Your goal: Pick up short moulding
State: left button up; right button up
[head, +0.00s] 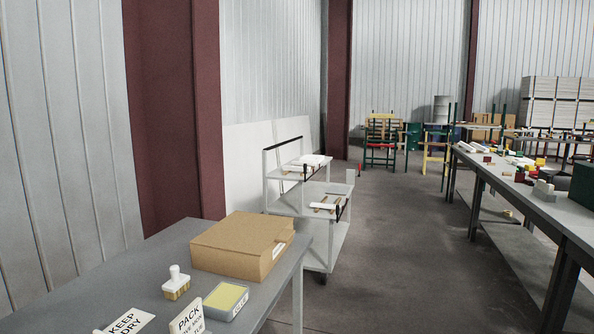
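I cannot pick out a short moulding for certain. Pale pieces (314,160) lie on the top shelf of a grey cart, and more light and brownish pieces (327,205) lie on its lower shelf. They are too small to identify. Small white, red and yellow pieces (518,160) are spread on the long table at right. Neither of my grippers shows in this view.
A grey table (130,270) in front holds a cardboard box (240,246), a stamp (176,284), a yellow pad (228,301) and signs (188,318). The wheeled cart (310,232) stands behind it. Clear floor (410,240) lies between the cart and the long table (560,213).

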aim_at(296, 168)
jog(key=i+l+z, duration=0.4)
jog(key=i+l, duration=0.15)
jog(key=i, duration=0.15)
jog(key=i+l+z, duration=0.1)
jog(key=i, duration=1)
jog(key=i+l+z, duration=0.1)
jog(key=i, duration=1)
jog(key=i+u, duration=0.25)
jog(key=i, duration=0.2)
jog(key=i+l+u, duration=0.1)
jog(key=i+u, duration=0.15)
jog(key=i, duration=0.15)
jog(key=i+l+u, duration=0.2)
jog(key=i, duration=0.25)
jog(key=i+l+u, duration=0.25)
jog(key=i, duration=0.15)
jog(key=i+j+u, duration=0.2)
jog(key=i+u, duration=0.15)
jog(key=i, duration=0.15)
jog(key=i+u, duration=0.3)
jog(key=i, duration=0.15)
